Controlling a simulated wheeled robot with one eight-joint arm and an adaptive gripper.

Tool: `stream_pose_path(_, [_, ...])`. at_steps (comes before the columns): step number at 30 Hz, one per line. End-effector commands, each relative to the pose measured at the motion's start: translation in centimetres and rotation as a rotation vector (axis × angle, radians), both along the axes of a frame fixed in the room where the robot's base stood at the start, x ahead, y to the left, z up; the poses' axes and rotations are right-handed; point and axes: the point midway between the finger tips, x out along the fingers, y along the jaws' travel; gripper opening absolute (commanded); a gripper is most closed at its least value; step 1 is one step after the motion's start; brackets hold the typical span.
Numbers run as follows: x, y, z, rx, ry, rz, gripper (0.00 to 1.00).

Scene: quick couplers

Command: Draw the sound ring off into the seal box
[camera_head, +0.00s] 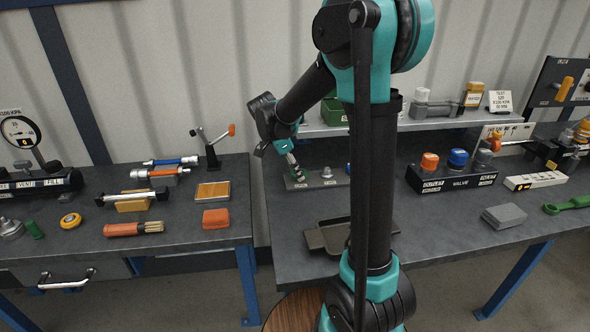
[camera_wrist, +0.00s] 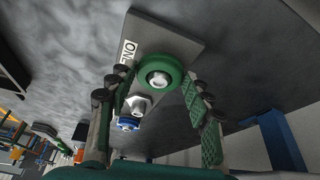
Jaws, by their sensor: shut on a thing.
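A green ring (camera_wrist: 178,62) sits around a silver fitting (camera_wrist: 160,79) on a grey plate (camera_wrist: 190,40) with a label reading ONE. My gripper (camera_wrist: 160,92) has its green-padded fingers on either side of the ring and is shut on it. In the head view my gripper (camera_head: 298,177) reaches down at the left end of the same plate (camera_head: 312,185), and the arm's fingers hide the ring there. A second silver fitting (camera_head: 327,172) and a blue-collared one (camera_wrist: 128,124) stand beside it. No box is readably marked as the seal box.
A brown-grey open tray (camera_head: 322,240) lies in front of the plate, partly behind my arm. A green bin (camera_head: 334,112) stands on the shelf above. A black valve block (camera_head: 452,180) with orange and blue caps is to the right. A separate bench (camera_head: 75,250) stands left, beyond a gap.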

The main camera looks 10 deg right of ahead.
Motion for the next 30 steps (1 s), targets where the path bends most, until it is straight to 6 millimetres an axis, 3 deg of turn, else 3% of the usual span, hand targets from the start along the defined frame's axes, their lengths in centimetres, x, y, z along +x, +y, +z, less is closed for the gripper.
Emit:
stream_pose_path(1, [0.0, 0.0, 0.0, 0.000, 0.000, 0.000, 0.37])
stream_pose_path(7, [0.0, 0.0, 0.0, 0.000, 0.000, 0.000, 0.15])
stream_pose_path(30, [0.0, 0.0, 2.5, 0.000, 0.000, 0.000, 0.15])
